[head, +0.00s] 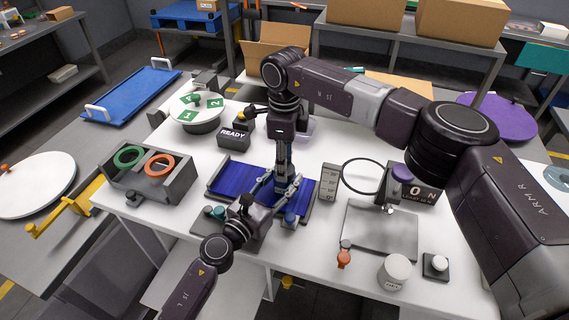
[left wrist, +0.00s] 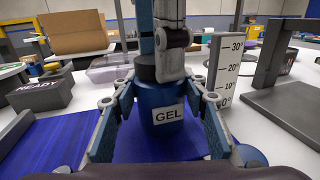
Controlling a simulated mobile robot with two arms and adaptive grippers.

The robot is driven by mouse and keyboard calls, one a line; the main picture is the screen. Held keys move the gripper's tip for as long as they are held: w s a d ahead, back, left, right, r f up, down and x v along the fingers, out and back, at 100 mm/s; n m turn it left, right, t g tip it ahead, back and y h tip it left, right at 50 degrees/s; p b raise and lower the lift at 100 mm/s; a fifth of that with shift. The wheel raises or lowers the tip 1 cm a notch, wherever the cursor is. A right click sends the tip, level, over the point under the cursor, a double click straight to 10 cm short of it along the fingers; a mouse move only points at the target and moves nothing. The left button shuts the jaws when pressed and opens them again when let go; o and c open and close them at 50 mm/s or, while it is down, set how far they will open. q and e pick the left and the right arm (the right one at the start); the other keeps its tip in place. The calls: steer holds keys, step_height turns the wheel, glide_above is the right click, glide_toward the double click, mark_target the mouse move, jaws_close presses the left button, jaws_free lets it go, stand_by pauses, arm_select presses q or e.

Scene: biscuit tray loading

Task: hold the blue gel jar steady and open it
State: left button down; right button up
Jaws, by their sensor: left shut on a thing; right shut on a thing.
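The blue gel jar (left wrist: 165,120), with a white GEL label, stands upright on the blue ribbed mat (head: 228,176). My left gripper (left wrist: 162,98) is shut around the jar's body, one finger on each side. The jar's dark lid (left wrist: 146,74) shows at its top in the left wrist view. My right gripper (left wrist: 166,62) comes straight down from above and is shut on the lid. In the head view, my right gripper (head: 283,172) and left gripper (head: 275,190) meet at the jar and largely hide it. I cannot tell whether the lid has turned.
A grey box (head: 148,190) with green and orange rings stands left. Behind it are a round numbered plate (head: 195,112) and a READY sign (head: 234,136). A scale block (head: 328,184) stands close right of the jar. A grey plate (head: 380,232) and white pot (head: 394,272) lie further right.

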steer(key=n, duration=0.5)
steer(key=shift+w, duration=0.1)
steer(key=shift+r, duration=0.2)
steer(key=shift+r, duration=1)
steer(key=shift+r, duration=2)
arm_select(q)
steer(key=c, duration=1.1)
jaws_free()
